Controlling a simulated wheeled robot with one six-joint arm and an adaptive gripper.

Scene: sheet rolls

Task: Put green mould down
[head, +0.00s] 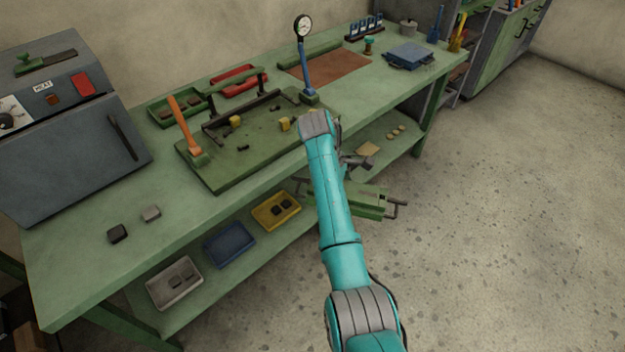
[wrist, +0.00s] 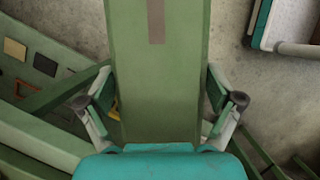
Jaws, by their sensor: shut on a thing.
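The green mould (wrist: 158,75) is a long, flat green block with a grey strip along its face. In the wrist view it stands between the two fingers of my gripper (wrist: 160,103), which is shut on it. In the head view the mould (head: 365,203) shows beside my arm, in front of the bench's front edge and over the floor, with a dark handle at its right end. My arm hides part of the mould and most of the gripper there.
The green workbench (head: 90,232) carries a press frame (head: 240,130), a grey heater box (head: 70,140), a red tray (head: 238,80) and a brown mat (head: 330,68). The lower shelf holds a white tray (head: 175,285), blue tray (head: 230,245) and yellow tray (head: 276,210). Floor at right is clear.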

